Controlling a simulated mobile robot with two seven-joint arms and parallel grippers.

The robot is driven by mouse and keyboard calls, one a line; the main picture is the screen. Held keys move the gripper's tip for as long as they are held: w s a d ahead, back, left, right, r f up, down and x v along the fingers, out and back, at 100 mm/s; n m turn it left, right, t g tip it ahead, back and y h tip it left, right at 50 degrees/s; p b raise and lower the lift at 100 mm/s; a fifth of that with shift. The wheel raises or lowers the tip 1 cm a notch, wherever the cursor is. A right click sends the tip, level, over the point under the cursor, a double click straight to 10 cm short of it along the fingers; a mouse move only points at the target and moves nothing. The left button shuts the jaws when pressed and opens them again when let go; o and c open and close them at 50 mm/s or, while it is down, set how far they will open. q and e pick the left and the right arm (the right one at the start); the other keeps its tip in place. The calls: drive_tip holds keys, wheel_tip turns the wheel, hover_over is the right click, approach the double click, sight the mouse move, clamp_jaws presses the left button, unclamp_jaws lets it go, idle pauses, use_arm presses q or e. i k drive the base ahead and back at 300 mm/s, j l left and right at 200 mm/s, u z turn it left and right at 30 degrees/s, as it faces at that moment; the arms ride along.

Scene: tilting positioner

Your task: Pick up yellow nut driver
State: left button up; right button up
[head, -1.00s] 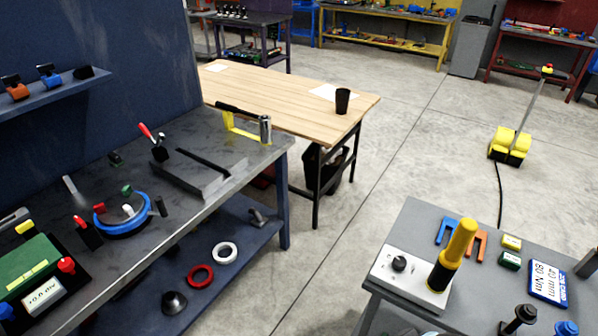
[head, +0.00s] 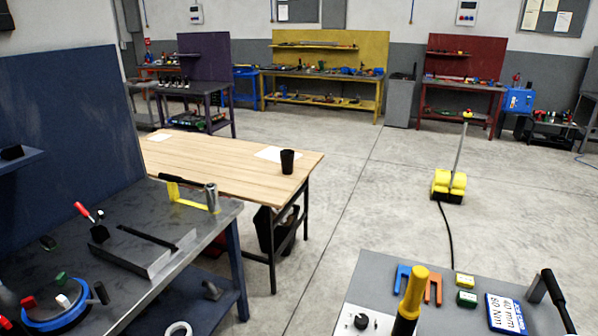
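A yellow cylindrical handle (head: 413,293) with a black lower part stands at the bottom of the head view, over the near right grey table. It looks like the yellow nut driver, but its lower end is cut off by the picture edge, so I cannot tell its tip. Neither of my grippers shows in the view.
The grey table (head: 372,268) also holds a white box with a black knob (head: 361,321), blue and orange brackets, and a blue-framed sign (head: 507,314). A dark workbench (head: 150,205) stands left, a wooden table (head: 225,165) behind it.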

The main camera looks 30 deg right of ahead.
sight(409, 309)
drive_tip(key=z, duration=1.6)
